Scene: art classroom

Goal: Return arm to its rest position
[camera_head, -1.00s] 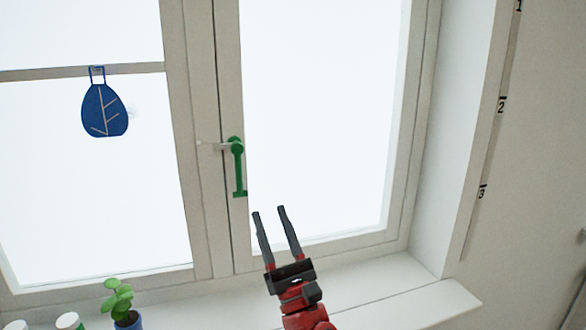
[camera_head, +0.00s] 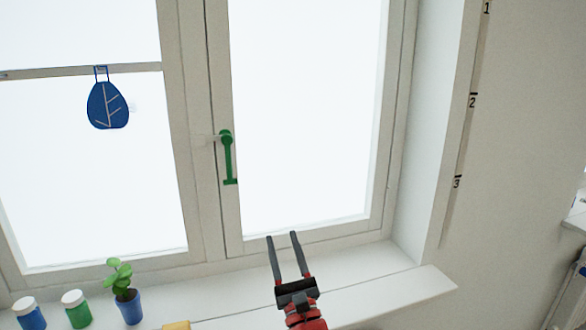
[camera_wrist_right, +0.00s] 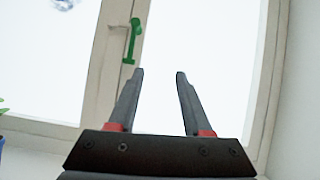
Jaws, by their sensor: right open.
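My right gripper (camera_head: 283,238) is open and empty, pointing up in front of the lower part of the right window pane. Its dark fingers stand apart with nothing between them, and it also shows in the right wrist view (camera_wrist_right: 160,73). The green window handle (camera_head: 228,157) hangs down on the middle frame, above and left of the gripper and apart from it. In the right wrist view the green handle (camera_wrist_right: 132,42) is beyond the left finger. The window looks closed. My left gripper is not in view.
The white windowsill (camera_head: 375,295) runs below the window. At its left stand a potted plant (camera_head: 127,303), a green jar (camera_head: 76,309) and a blue jar (camera_head: 29,313). A blue leaf ornament (camera_head: 107,105) hangs on the left pane.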

